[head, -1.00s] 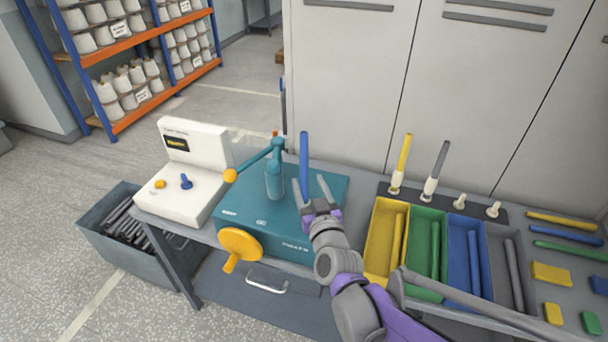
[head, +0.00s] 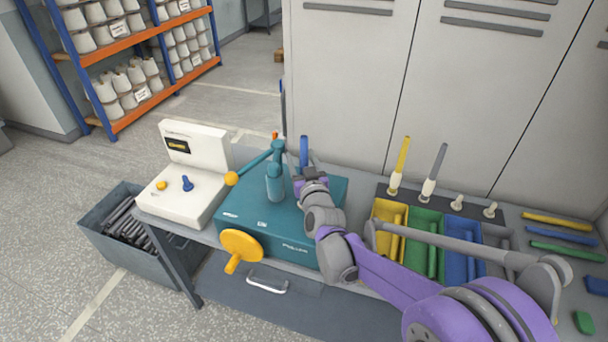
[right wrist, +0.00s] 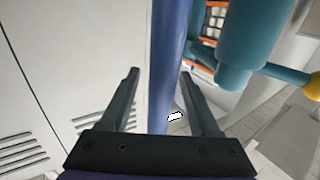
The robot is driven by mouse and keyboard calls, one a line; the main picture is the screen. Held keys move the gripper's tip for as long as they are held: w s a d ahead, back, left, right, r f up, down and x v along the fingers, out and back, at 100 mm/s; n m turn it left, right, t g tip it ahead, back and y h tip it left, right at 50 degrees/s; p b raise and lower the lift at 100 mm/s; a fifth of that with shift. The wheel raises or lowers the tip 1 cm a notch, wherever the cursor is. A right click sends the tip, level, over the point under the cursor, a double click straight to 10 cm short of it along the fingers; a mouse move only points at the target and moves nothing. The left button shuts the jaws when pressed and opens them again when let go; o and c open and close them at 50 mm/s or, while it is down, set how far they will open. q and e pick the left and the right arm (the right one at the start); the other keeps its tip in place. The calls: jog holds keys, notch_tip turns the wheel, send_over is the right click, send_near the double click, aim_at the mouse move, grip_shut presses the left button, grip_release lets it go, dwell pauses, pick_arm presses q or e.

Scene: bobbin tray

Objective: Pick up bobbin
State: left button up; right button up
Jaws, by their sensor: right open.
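A blue bobbin (head: 304,148) stands upright at the teal machine (head: 240,218), behind my right gripper (head: 311,175) in the head view. Its lower part is hidden by the gripper. In the right wrist view the blue bobbin (right wrist: 166,50) runs upright between the two open fingers of my right gripper (right wrist: 160,73), nearer the right finger. I cannot tell whether a finger touches it. Other bobbins, a yellow one (head: 402,158) and a grey one (head: 437,165), stand on pegs at the back right. My left gripper is not in view.
The machine's teal post (head: 275,180) and its lever with an orange knob (head: 231,178) stand close left of the gripper. Yellow, green and blue trays (head: 384,262) lie right, partly behind my arm. A white console (head: 195,150) stands left. Grey lockers (head: 340,80) rise behind.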

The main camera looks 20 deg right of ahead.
grip_shut()
jog(key=shift+r, duration=0.1)
dwell(0.3)
